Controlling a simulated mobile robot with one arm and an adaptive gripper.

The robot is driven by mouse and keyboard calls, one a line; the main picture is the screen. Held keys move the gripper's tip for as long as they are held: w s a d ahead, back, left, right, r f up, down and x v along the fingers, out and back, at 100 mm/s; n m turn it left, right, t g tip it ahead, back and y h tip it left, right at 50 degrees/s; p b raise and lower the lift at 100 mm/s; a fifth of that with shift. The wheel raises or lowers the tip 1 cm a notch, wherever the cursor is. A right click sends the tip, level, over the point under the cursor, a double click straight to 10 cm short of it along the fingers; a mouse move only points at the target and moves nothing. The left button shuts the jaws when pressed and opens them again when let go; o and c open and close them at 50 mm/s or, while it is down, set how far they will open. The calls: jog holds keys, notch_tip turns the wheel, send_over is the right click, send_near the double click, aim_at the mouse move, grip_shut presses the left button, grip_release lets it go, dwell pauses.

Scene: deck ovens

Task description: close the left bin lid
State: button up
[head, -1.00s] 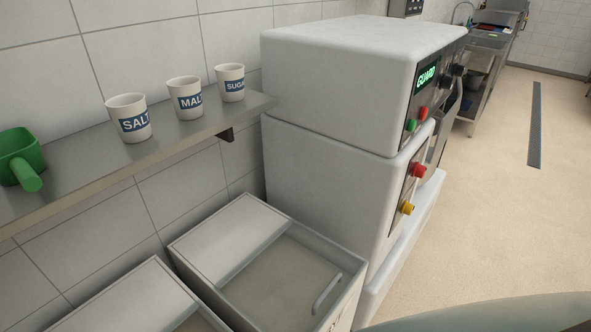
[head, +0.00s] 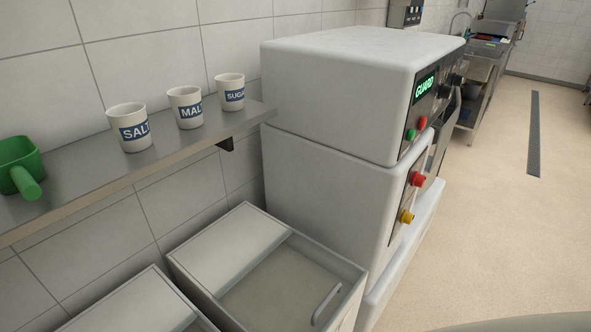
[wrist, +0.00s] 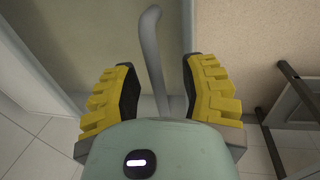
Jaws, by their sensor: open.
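In the head view, the left bin (head: 142,306) is cut off by the bottom edge; only part of its pale top shows. The other bin (head: 190,279) stands to its right, with a pale panel (head: 225,247) over its rear and a recessed beige area in front. A grey bar handle (head: 326,304) is at that bin's right side. In the wrist view, my gripper (wrist: 160,68) is open, its yellow-and-black fingers on either side of a curved grey handle (wrist: 150,45). I cannot tell which bin this handle is on, nor whether the fingers touch it.
A wall shelf (head: 100,183) above the bins holds a green scoop (head: 20,168) and several labelled cups, one marked SALT (head: 130,128). A white machine (head: 335,170) with coloured buttons stands right of the bins. Open floor (head: 500,220) lies farther right.

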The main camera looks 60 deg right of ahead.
jog(key=shift+r, duration=0.15)
jog(key=shift+s+a+r, duration=0.15)
jog(key=shift+r, duration=1.15)
notch_tip(320, 180, up, 9)
jog(key=s, duration=0.2)
jog(key=shift+f, duration=0.15)
